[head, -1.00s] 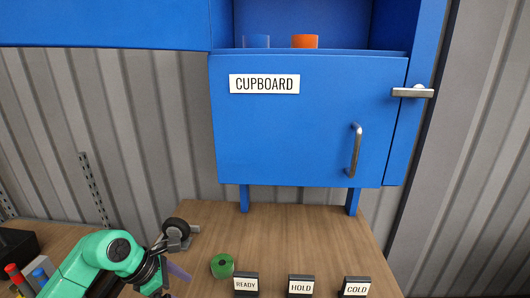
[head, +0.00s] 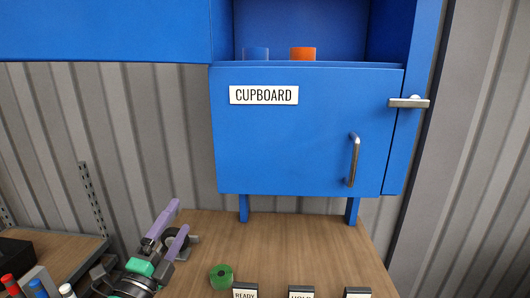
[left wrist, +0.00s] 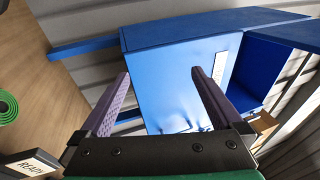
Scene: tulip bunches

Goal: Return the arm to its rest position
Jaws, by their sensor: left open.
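My left gripper (head: 168,234) is at the lower left of the head view, over the left part of the wooden table. Its two purple fingers are apart, with nothing seen held between them. In the left wrist view the fingers of this left gripper (left wrist: 158,88) spread wide, with the blue cupboard (left wrist: 165,75) behind them. Part of my left arm shows at the bottom edge of the head view. My right gripper is in neither view.
A green tape roll (head: 221,276) lies near the READY sign (head: 245,291). A HOLD sign (head: 301,293) stands to its right. Markers (head: 38,288) are at lower left.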

